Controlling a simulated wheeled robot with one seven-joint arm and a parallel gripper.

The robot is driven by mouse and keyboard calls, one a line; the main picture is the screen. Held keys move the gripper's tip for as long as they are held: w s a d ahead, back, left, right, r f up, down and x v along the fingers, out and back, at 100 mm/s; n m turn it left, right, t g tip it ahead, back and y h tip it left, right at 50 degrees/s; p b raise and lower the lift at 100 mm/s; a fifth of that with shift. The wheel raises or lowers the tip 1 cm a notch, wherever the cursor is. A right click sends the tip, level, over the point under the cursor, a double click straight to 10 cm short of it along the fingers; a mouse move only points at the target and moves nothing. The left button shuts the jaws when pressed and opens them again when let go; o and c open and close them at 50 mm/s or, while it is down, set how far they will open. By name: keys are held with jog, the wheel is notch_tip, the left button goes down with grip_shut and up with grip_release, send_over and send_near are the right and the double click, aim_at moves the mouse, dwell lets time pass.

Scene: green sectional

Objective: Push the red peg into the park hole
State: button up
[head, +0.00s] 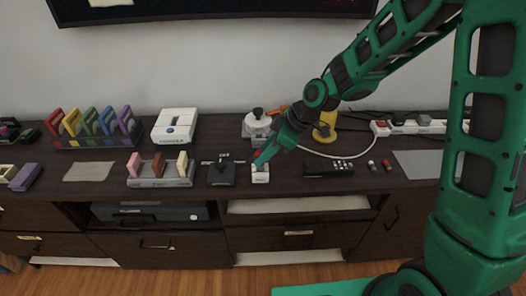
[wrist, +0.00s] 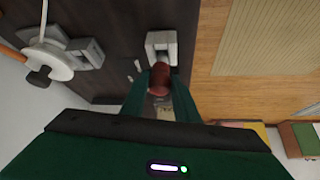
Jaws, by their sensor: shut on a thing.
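My gripper (head: 263,158) is low over the dark cabinet top, right at a small white block (head: 260,176). In the wrist view my gripper (wrist: 160,92) has its two green fingers on either side of a red peg (wrist: 160,76) and is shut on it. The far end of the peg is at the open side of the white block (wrist: 161,42). I cannot tell whether it touches or enters the block. No hole marked as the park hole can be made out; the fingers and peg cover part of the block.
A dark joystick-like device (head: 221,174) stands close left of the white block, and a black strip with white dots (head: 328,168) lies to its right. A white round device (head: 257,124) stands behind. A grey mat (head: 416,164) lies at the right. The cabinet's front edge is near.

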jog(key=shift+f, duration=1.25)
jog(key=o, duration=1.1)
jog(key=v, duration=1)
jog(key=shift+d+r, duration=0.15)
jog(key=shift+r, duration=0.1)
